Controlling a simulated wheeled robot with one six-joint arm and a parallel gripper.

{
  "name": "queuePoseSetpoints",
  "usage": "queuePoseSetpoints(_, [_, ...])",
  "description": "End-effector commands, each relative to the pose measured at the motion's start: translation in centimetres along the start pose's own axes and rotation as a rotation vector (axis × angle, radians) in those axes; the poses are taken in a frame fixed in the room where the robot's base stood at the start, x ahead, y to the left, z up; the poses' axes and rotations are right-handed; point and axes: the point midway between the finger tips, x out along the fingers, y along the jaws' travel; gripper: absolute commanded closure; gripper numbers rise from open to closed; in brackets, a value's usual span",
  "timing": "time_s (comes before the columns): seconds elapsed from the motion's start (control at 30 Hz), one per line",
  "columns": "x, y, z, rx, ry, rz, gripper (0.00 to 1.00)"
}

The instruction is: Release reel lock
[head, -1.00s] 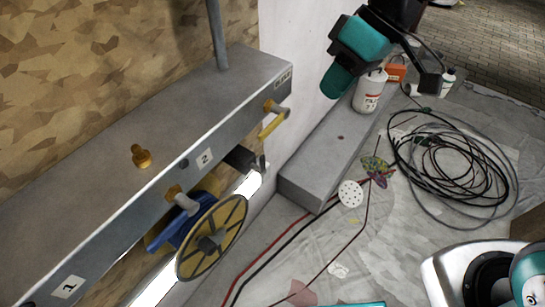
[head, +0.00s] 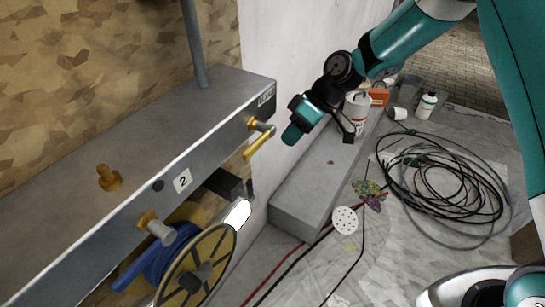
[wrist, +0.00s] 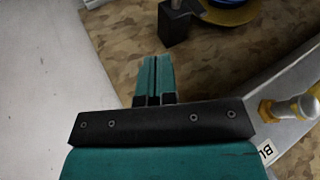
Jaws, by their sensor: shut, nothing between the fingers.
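A grey wall-mounted box (head: 120,165) carries a yellow lever (head: 258,145) on a grey-tipped pivot (head: 262,127) at its right end. A lever pivot beside a partly read label shows at right in the wrist view (wrist: 290,108). Below the box hangs a cable reel (head: 205,255) with blue cable and a yellow spoked rim; part of it shows at the top of the wrist view (wrist: 225,12). Which part is the reel lock I cannot tell for certain. My gripper (head: 292,137) is shut and empty, to the right of the yellow lever and apart from it.
A second yellow-collared knob (head: 155,228) and a black block (head: 224,184) sit near the reel. A long grey ledge (head: 320,175) runs along the white wall, bearing a white canister (head: 356,112). Coiled cables (head: 440,175) lie on the sheeted floor at right.

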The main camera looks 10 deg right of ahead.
Motion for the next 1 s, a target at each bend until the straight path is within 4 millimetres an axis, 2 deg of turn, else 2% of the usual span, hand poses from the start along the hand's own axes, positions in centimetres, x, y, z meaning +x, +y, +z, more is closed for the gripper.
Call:
queuePoseSetpoints(0.47, [9.4,-0.2,0.1,0.000,-0.005,-0.004,1.00])
queuePoseSetpoints(0.7, [10.8,-3.0,0.0,-0.001,-0.003,-0.001,1.00])
queuePoseSetpoints(1.0, [11.2,-3.6,0.0,0.000,-0.001,0.000,1.00])
